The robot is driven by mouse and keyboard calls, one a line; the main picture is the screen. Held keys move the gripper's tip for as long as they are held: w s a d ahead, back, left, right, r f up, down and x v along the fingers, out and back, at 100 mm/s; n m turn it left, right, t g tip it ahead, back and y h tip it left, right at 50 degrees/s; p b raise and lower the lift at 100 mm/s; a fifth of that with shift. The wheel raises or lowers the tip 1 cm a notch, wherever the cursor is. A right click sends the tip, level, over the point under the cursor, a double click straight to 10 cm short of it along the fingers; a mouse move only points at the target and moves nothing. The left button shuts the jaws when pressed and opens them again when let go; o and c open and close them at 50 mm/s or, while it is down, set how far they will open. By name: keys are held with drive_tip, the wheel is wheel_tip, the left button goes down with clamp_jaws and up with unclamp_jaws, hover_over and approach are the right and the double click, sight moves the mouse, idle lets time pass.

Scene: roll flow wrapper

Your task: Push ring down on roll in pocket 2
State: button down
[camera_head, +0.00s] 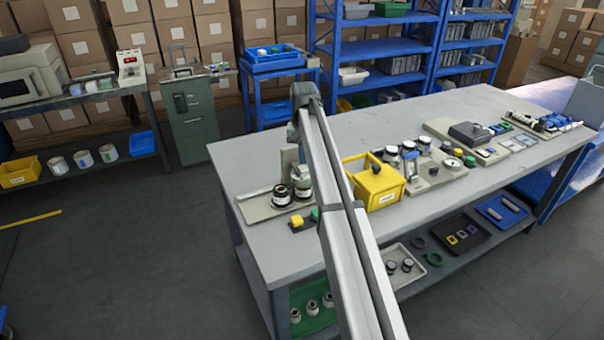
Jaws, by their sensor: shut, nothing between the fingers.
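A beige plate (256,212) lies at the left front of the grey workbench. Two dark-and-white rolls stand side by side on it, a left roll (281,196) and a right roll (302,189). Pocket numbers cannot be read, and a separate ring is too small to make out. My arm reaches over the bench and bends down behind the rolls. My gripper (300,173) is small and partly hidden by my arm; it appears shut and empty, just above the right roll. I cannot tell whether it touches it.
A yellow box (378,186) stands right of my arm. Yellow and green blocks (297,222) lie in front of the plate. Round parts and fixtures, including a dark-topped one (470,134), fill the bench's right side. The bench's left corner (232,160) is clear.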

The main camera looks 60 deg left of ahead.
drive_tip(key=shift+r, duration=2.15)
